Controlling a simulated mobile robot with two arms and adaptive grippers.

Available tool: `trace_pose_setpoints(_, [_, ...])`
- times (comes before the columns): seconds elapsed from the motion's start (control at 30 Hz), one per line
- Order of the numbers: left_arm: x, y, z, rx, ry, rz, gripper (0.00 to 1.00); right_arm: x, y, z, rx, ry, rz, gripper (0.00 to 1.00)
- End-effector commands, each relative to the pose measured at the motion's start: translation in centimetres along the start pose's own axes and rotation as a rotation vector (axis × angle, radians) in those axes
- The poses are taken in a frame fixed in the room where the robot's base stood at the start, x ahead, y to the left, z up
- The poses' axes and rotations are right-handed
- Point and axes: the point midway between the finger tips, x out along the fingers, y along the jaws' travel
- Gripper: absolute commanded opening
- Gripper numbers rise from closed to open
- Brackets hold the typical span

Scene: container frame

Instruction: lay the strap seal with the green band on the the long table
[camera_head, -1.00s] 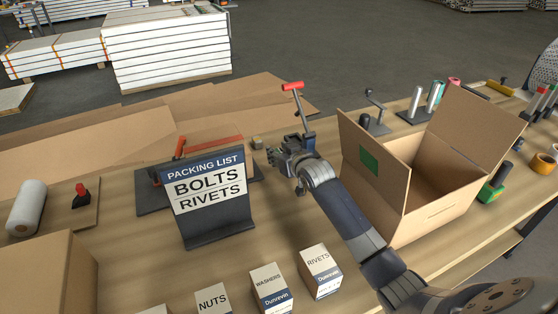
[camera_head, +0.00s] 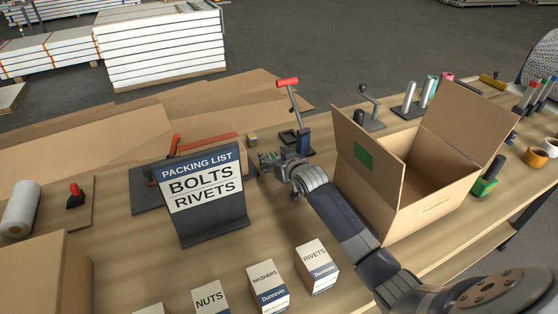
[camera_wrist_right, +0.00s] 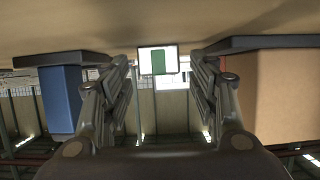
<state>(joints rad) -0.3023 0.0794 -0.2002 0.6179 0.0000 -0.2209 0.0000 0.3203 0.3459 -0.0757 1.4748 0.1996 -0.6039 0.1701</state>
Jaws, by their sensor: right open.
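The strap seal (camera_wrist_right: 158,61) is a small pale piece with a green band. In the right wrist view it sits at the table surface, centred between my right gripper's fingertips (camera_wrist_right: 160,68). The fingers are spread, with a gap on each side of the seal. In the head view my right gripper (camera_head: 268,160) is low over the long table (camera_head: 330,225), just right of the packing list stand (camera_head: 202,195). The seal is mostly hidden by the gripper there. My left gripper is not in view.
A blue tool with a red handle (camera_head: 288,83) stands just behind the gripper. A small tan block (camera_head: 252,139) lies beyond it. An open carton (camera_head: 428,213) is at right. Labelled boxes (camera_head: 317,264) line the front, with bare tabletop behind them.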

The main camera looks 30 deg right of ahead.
Motion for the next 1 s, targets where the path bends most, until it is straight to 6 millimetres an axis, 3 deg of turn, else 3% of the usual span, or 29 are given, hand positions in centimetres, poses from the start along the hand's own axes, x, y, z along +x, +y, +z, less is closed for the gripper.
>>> trace_pose_setpoints(0.17, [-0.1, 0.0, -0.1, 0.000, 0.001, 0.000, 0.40, -1.7, 0.0, 0.1, -0.001, 0.000, 0.000, 0.54])
trace_pose_setpoints(0.7, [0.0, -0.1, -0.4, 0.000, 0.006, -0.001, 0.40, -10.2, 0.0, 0.1, 0.000, 0.000, 0.000, 0.54])
trace_pose_setpoints(1.0, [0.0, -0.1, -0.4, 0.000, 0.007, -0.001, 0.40, -11.8, 0.0, 0.0, 0.000, -0.001, 0.000, 0.54])
